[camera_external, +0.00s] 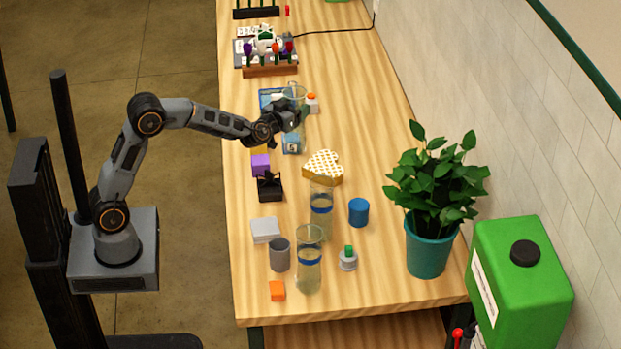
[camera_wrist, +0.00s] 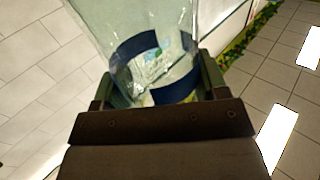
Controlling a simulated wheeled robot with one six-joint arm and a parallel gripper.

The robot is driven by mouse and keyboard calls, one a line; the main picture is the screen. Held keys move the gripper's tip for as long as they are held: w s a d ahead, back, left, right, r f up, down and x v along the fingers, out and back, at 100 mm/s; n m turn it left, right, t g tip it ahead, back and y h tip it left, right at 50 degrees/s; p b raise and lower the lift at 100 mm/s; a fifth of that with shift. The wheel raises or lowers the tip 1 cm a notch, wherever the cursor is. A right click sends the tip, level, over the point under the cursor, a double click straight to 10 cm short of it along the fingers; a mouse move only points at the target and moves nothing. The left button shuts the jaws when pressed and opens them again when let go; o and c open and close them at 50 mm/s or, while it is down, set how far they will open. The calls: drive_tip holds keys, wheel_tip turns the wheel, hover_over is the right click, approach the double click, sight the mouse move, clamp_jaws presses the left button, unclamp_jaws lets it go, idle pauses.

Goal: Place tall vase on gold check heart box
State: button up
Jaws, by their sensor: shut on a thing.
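My gripper (camera_external: 298,116) is shut on a clear glass vase (camera_external: 296,93), which appears upright over the middle of the table. In the wrist view, the vase (camera_wrist: 150,25) with its dark blue band (camera_wrist: 152,68) stands between the two fingers of my gripper (camera_wrist: 158,84). The vase's lower part is partly hidden, so I cannot tell whether it touches the table. The gold check heart box (camera_external: 322,163), white and gold on top with gold sides, sits on the table nearer the camera than my gripper. Nothing is seen on its top.
Two similar blue-banded glass vases (camera_external: 321,212) (camera_external: 309,262) stand on the near side of the heart box. A blue cup (camera_external: 358,212), a black box (camera_external: 269,188) and a blue block (camera_external: 292,144) are nearby. A potted plant (camera_external: 428,250) stands at the right edge.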

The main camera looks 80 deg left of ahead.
drive_tip(key=w+a+f+p, duration=0.2)
drive_tip(key=w+f, duration=0.3)
drive_tip(key=f, duration=0.4)
drive_tip(key=shift+w+a+f+p, duration=0.15)
drive_tip(key=shift+w+p, duration=0.25)
drive_tip(key=shift+p, duration=0.05)
drive_tip(key=shift+f, duration=0.15)
drive_tip(key=o, duration=1.2)
drive_tip(key=shift+f+b, duration=0.15)
drive_tip(key=shift+b, duration=0.15)
drive_tip(key=o, duration=0.5)
drive_tip(key=shift+c, duration=0.2)
